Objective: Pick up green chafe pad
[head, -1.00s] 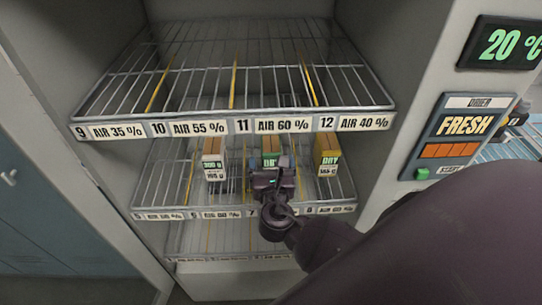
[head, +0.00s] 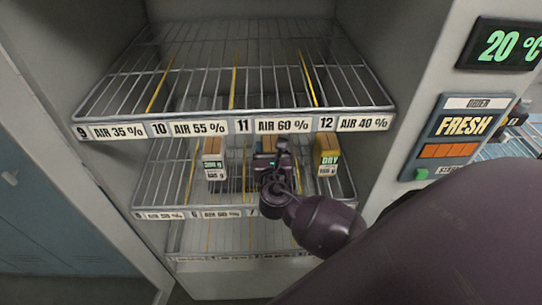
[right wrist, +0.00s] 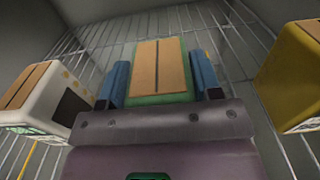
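The green chafe pad is a green block with a tan top, seen in the right wrist view (right wrist: 158,70). In the head view it stands on the middle shelf, mostly hidden behind my right gripper (head: 272,168). In the right wrist view my right gripper (right wrist: 160,85) has one blue finger on each side of the pad. The fingers are spread, with narrow gaps beside the pad; contact is not clear. My left gripper is not in view.
A white box with a tan top (head: 214,158) stands left of the pad, and a yellow box (head: 326,156) right of it. The wire shelf above (head: 230,85) is empty. A control panel (head: 462,135) is on the right.

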